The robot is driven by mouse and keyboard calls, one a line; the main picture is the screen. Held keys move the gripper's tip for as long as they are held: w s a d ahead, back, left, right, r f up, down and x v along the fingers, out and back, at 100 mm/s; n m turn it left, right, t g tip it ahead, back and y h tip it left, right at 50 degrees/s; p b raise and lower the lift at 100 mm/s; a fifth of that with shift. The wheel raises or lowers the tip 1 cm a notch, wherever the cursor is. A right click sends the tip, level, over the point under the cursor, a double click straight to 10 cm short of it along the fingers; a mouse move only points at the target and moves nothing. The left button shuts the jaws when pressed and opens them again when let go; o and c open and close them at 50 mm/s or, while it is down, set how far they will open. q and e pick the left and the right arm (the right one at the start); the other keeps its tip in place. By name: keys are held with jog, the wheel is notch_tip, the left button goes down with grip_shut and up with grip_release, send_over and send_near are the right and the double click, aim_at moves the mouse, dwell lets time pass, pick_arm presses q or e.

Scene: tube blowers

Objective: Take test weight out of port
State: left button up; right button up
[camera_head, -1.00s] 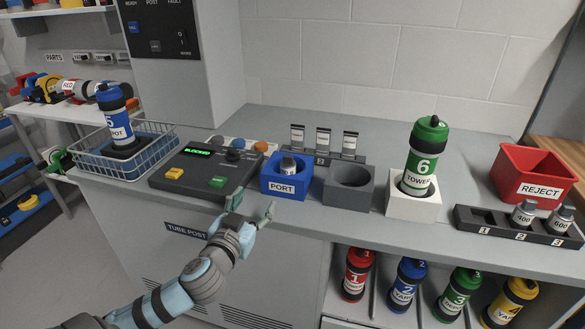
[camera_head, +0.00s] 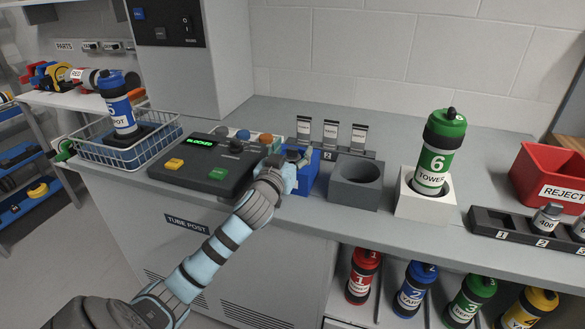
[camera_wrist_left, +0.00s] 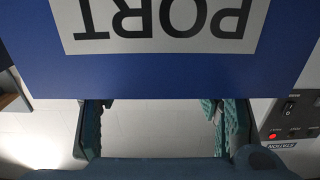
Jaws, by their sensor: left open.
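The blue port block (camera_head: 308,180) stands on the counter, its front mostly covered by my left gripper (camera_head: 290,160). The test weight that sat in it is hidden behind the gripper, or too small to make out. In the left wrist view, the blue port face (camera_wrist_left: 30,65) with an upside-down PORT label fills the upper part. The two fingers of my left gripper (camera_wrist_left: 160,115) are spread wide, with nothing visible between them. I cannot tell whether they touch the block. My right gripper is not in view.
A control box (camera_head: 205,165) with a green display is left of the port. A grey socket block (camera_head: 353,195) is close on its right, then a white holder (camera_head: 425,205) with green carrier 6 (camera_head: 441,150). A weight rack (camera_head: 515,233) and a red reject bin (camera_head: 548,170) are at right.

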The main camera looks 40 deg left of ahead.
pick_arm(q)
jog(key=shift+w+a, duration=0.1)
jog(key=shift+w, duration=0.3)
jog(key=shift+s, duration=0.15)
grip_shut()
jog(key=shift+r, duration=0.1)
